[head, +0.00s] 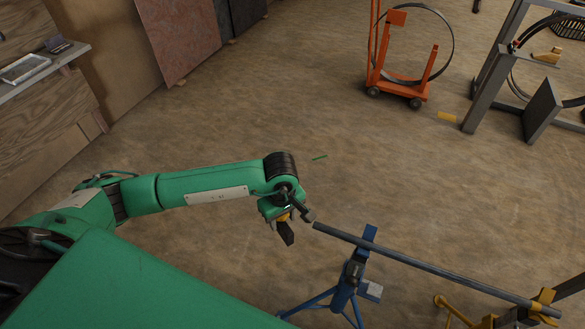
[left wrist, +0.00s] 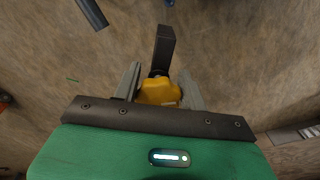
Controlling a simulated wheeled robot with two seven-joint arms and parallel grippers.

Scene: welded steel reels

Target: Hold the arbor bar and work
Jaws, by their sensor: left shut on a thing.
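The arbor bar (head: 430,264) is a long dark grey bar. It lies across a blue stand (head: 352,275) near its left end and a yellow support (head: 541,304) at its right end. My left gripper (head: 284,214) is left of the bar's free left end, apart from it. It is shut on a tool with a yellow grip (left wrist: 158,92) and a dark block-like part (left wrist: 165,45), which points down in the head view (head: 286,234). The bar's end also shows at the top left of the left wrist view (left wrist: 91,12). My right gripper is not in view.
An orange wheeled cart (head: 400,85) with a large hoop stands at the back. A grey steel frame (head: 495,65) stands at the back right. A shelf (head: 40,70) runs along the left wall. A small green strip (head: 319,157) lies on the open floor.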

